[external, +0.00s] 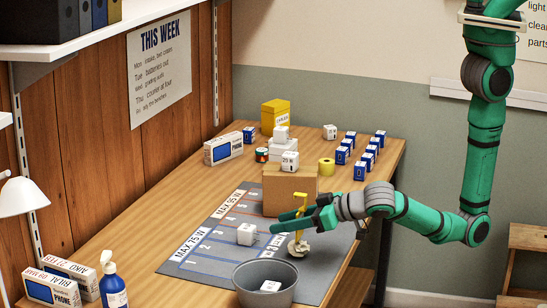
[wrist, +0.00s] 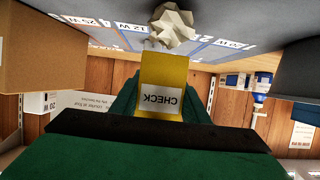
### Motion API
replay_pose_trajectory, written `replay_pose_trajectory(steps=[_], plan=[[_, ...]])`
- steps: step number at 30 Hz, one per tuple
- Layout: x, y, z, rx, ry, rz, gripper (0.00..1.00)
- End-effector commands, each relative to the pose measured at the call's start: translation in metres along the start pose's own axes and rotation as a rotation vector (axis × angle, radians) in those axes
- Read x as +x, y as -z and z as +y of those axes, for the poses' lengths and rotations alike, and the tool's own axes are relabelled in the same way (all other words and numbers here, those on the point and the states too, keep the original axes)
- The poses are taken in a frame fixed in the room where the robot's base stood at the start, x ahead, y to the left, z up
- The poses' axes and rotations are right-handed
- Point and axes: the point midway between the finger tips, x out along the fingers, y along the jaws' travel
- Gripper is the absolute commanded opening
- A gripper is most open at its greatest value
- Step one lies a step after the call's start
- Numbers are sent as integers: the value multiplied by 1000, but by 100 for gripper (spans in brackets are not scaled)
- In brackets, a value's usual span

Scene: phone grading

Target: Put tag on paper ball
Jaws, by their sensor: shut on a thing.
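My gripper (external: 285,222) is shut on a yellow tag (external: 301,199). The tag has a white label reading CHECK, which shows upside down in the wrist view (wrist: 162,85). A crumpled off-white paper ball (external: 298,248) lies on the grey mat directly below the tag. The ball also shows just past the tag's end in the wrist view (wrist: 172,27). The tag's lower end is close to the ball; I cannot tell whether they touch.
A cardboard box (external: 288,192) stands just behind my gripper. A grey bowl (external: 250,291) with a white block in it stands in front. A white cube (external: 246,235) is on the mat to the left. Several blue-and-white boxes stand at the back right.

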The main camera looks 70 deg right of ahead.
Motion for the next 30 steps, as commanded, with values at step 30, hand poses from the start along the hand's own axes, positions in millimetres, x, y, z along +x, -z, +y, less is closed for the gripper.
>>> replay_pose_trajectory(steps=[30], plan=[[-17,-2,-1,0,2,2,60]])
